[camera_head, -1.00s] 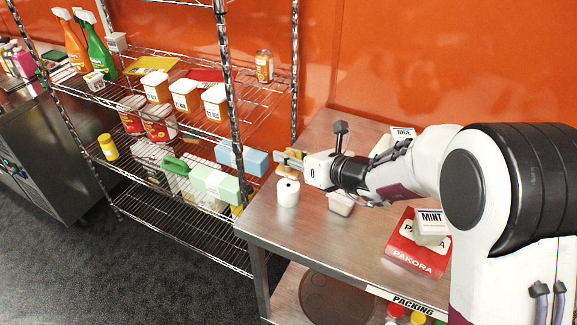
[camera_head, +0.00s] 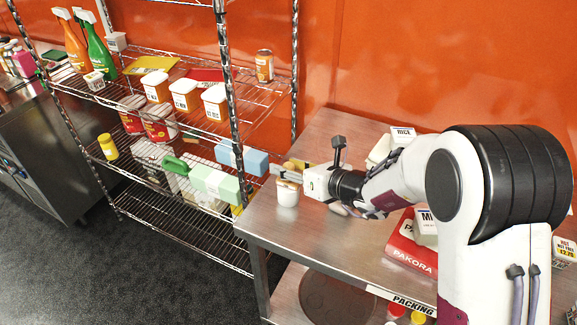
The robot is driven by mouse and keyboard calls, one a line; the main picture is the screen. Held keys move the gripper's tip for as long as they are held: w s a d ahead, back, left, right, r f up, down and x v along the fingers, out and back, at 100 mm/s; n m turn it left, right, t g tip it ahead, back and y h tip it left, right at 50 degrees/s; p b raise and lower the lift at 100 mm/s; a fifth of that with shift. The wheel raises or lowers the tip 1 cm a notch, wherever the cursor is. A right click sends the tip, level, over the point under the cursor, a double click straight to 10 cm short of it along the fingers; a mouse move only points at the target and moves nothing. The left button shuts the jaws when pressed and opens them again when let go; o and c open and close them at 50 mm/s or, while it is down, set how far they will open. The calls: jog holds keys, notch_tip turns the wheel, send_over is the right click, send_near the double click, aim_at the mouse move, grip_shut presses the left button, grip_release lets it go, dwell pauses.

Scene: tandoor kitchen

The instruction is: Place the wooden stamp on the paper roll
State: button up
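The white paper roll (camera_head: 287,196) stands upright near the left edge of the steel table, in the head view. My gripper (camera_head: 283,172) reaches in from the right, level with the roll's top. The tan wooden stamp (camera_head: 293,166) is at its fingers and partly hidden by them. The gripper appears shut on the stamp. The stamp is over the roll's top; I cannot tell whether the two touch.
A wire shelf (camera_head: 228,120) with tubs and boxes stands just left of the table (camera_head: 330,250). A red pakora box (camera_head: 410,250) and a mint box lie at the right. A rice box (camera_head: 402,136) stands at the back. The table's front middle is clear.

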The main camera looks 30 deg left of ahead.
jog(key=shift+r, duration=0.1)
dwell(0.3)
jog(key=shift+v, duration=0.8)
jog(key=v, duration=1)
jog(key=shift+d, duration=0.2)
jog(key=shift+s+r, duration=0.1)
